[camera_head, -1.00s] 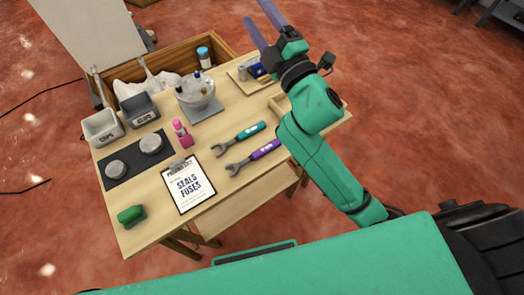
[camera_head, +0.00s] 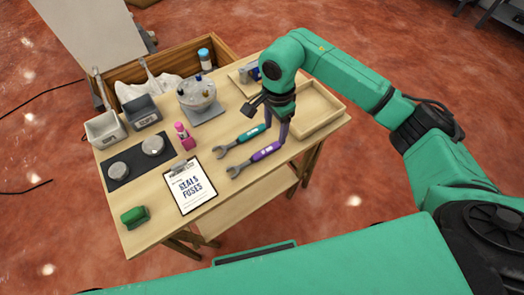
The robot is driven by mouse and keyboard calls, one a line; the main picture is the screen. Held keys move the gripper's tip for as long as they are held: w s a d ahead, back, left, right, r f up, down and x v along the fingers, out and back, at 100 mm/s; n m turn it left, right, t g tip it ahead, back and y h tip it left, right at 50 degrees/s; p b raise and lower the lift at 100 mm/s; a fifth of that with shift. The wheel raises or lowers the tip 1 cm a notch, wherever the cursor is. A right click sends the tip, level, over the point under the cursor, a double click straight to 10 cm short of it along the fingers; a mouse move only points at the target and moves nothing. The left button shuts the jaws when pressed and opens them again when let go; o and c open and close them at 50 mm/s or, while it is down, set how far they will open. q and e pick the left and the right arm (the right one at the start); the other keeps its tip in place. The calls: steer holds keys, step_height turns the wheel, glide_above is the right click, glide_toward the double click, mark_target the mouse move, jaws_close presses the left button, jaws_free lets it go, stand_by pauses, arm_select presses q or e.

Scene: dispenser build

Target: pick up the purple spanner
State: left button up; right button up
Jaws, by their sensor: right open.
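The purple spanner (camera_head: 262,156) lies on the table, its grey open jaw to the left and its purple handle to the right. The teal spanner (camera_head: 243,137) lies just behind it, roughly parallel. My right gripper (camera_head: 281,138) points down at the handle end of the purple spanner, with its greyish-purple fingers beside or above that end. It is open and holds nothing. One finger largely hides the other, and I cannot tell whether the fingertips touch the handle. My left gripper is not in view.
An empty wooden tray (camera_head: 322,122) sits just right of my right gripper. A clipboard (camera_head: 188,188) lies left of the spanners, with a pink bottle (camera_head: 182,136) behind it.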

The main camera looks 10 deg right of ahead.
mark_target(272, 147)
steer(key=f, duration=0.2)
steer(key=f+p, duration=0.1)
steer(key=f, duration=0.1)
steer(key=f+p, duration=0.1)
steer(key=f, duration=0.2)
steer(key=shift+a, duration=0.3)
steer(key=shift+f, duration=0.4)
jaws_close()
stand_by(0.5)
